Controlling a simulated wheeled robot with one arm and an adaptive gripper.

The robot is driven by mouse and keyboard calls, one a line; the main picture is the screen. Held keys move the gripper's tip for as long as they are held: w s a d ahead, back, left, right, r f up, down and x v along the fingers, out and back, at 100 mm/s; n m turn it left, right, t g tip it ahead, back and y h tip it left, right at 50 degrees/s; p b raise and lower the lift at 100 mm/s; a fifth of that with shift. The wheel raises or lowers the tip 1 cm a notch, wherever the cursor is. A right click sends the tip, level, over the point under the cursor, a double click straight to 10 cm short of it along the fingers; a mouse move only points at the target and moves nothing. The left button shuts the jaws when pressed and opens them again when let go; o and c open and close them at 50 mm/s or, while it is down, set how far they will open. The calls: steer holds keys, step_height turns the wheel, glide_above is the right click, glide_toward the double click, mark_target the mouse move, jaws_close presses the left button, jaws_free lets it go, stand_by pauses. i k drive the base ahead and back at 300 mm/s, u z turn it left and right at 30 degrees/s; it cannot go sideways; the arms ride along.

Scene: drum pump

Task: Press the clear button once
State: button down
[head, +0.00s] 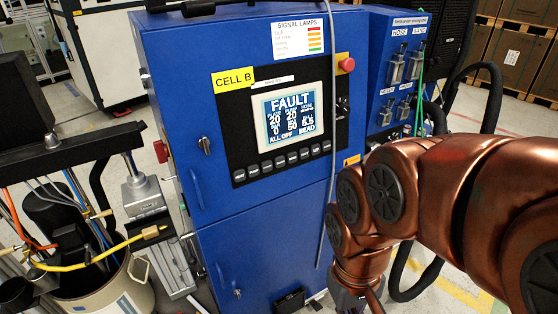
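A blue control cabinet labelled CELL B (232,80) stands in the middle of the head view. Its black panel holds a lit screen (291,115) that reads FAULT, with rows of numbers and ALL OFF and BEAD below. A row of several small dark buttons (280,160) with pale labels runs under the screen. The labels are too small to read, so I cannot tell which button is clear. My copper arm comes in from the right and bends down in front of the cabinet's right side. My gripper is not visible; the arm's end runs to the bottom edge.
A red emergency stop (347,64) sits at the panel's upper right. A blue hose-and-valve panel (405,65) stands right of the cabinet, with dark hoses. A drum with a pump and hoses (115,290) stands at lower left. The space before the buttons is clear.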

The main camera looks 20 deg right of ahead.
mark_target(280, 162)
steer(key=u, duration=0.5)
steer(key=k, duration=1.2)
steer(key=u, duration=0.6)
steer(key=i, duration=0.7)
steer(key=u, duration=0.5)
